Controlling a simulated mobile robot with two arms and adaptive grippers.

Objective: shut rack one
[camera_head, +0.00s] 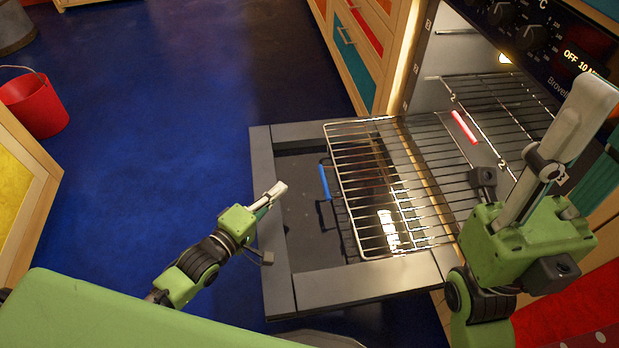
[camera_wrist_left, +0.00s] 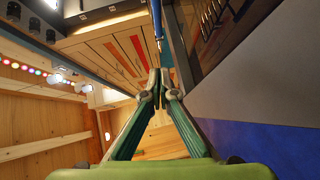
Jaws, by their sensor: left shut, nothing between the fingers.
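The oven's lower wire rack (camera_head: 376,190) is pulled far out, over the dropped-open oven door (camera_head: 360,284). A blue bar (camera_head: 324,182) shows at its front edge; it also appears just beyond my left fingertips in the left wrist view (camera_wrist_left: 157,20). My left gripper (camera_head: 280,189) is shut and empty, over the door's outer edge, in front of the rack and apart from the blue bar. My right gripper (camera_head: 522,190) stands over the right side of the oven opening and hides part of the racks. Its finger opening is unclear.
Another rack with a red bar (camera_head: 463,127) sits higher, inside the oven, with "2" marks beside it. The control panel (camera_head: 540,35) is above. A red bucket (camera_head: 35,103) stands at left. The blue floor (camera_head: 180,110) before the door is clear.

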